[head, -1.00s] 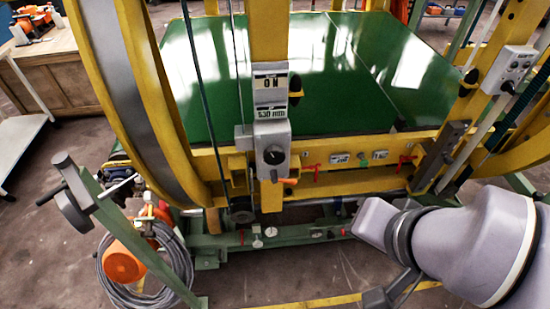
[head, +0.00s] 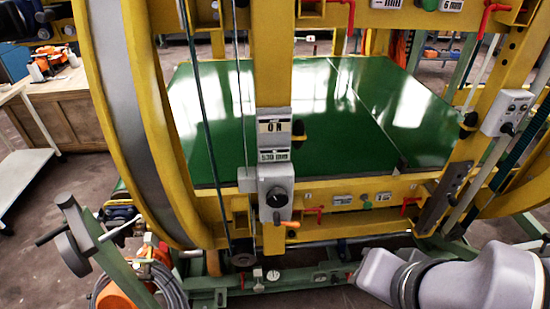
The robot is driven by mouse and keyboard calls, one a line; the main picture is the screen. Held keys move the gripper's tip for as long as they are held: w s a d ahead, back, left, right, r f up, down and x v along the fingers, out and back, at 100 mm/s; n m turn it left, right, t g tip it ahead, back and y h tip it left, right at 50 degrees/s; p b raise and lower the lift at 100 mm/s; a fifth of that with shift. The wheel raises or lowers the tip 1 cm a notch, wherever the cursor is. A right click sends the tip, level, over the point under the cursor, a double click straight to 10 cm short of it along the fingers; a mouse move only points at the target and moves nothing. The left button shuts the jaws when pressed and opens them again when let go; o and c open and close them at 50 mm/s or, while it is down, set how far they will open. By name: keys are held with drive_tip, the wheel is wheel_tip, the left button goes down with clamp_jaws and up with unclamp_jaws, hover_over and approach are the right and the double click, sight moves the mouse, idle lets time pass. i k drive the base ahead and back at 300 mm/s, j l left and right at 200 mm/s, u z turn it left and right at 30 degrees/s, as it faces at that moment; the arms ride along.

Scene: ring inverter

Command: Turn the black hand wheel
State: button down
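A dark hand wheel (head: 72,254) shows at the lower left, seen nearly edge-on, with a bar-shaped handle sticking out to the left. It sits on the tilted green post (head: 100,240) in front of the yellow ring frame. A round black knob (head: 276,197) is on the grey box in the middle. A small dark wheel (head: 241,258) is low on the frame. I cannot tell for sure which of these is the task's wheel. Part of my arm reaches in at the lower right, apart from all of them. My gripper is not in view.
The yellow ring (head: 150,150) surrounds a glossy green bed (head: 320,120). Red levers (head: 411,204) and an orange lever (head: 291,224) stick out along the front beam. A hose and orange part (head: 115,298) lie by the post. A grey control box (head: 508,113) is at right.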

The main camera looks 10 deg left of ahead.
sight(277, 198)
drive_tip(key=j, duration=0.4)
drive_tip(key=k+j+z, duration=0.1)
drive_tip(key=j, duration=0.35)
drive_tip(key=k+j, duration=0.1)
drive_tip(key=j, duration=0.3)
